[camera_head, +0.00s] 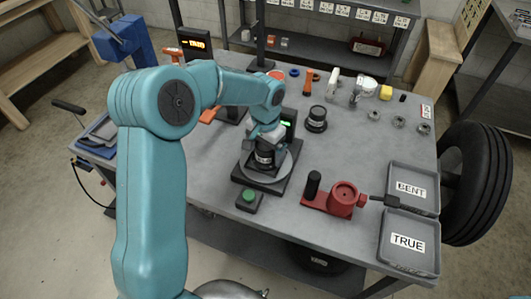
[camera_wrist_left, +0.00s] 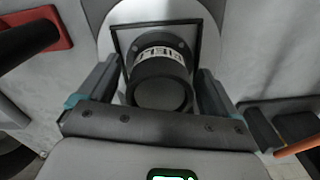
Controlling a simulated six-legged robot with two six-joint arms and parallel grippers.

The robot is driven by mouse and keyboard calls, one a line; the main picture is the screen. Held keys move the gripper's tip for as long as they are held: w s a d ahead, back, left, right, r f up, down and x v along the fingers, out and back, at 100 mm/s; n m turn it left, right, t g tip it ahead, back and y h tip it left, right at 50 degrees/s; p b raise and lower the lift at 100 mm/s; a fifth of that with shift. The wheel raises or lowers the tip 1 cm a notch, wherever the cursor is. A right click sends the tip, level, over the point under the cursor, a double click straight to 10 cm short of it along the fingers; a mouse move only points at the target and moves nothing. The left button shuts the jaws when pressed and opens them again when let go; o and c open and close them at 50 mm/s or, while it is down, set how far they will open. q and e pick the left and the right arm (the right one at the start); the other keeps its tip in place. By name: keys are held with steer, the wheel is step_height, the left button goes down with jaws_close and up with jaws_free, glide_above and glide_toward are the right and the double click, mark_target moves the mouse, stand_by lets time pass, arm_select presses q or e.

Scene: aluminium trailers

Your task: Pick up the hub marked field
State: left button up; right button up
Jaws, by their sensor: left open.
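A black cylindrical hub (camera_head: 265,157) stands on the round pale plate (camera_head: 281,172) of a dark-based device on the workbench. In the left wrist view the hub (camera_wrist_left: 160,85) has a white label band, partly legible and upside down, that seems to read FIELD. My left gripper (camera_head: 263,140) is over this hub. In the left wrist view its fingers (camera_wrist_left: 158,88) are open, one on each side of the hub, with gaps between. A second black hub (camera_head: 316,120) stands on the bench to the right, with no readable label. My right gripper is out of view.
A red fixture with a black post (camera_head: 343,199) stands right of the plate, near trays marked BENT (camera_head: 397,205) and TRUE (camera_head: 408,262). A green button box (camera_head: 249,200) sits in front. Small parts and tools line the back. A tire (camera_head: 478,180) is at the right edge.

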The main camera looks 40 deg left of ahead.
arm_select(q)
steer(key=shift+w+f, duration=0.1)
steer(key=shift+w, duration=0.05)
steer(key=c, duration=0.9)
jaws_close()
steer(key=shift+r, duration=0.2)
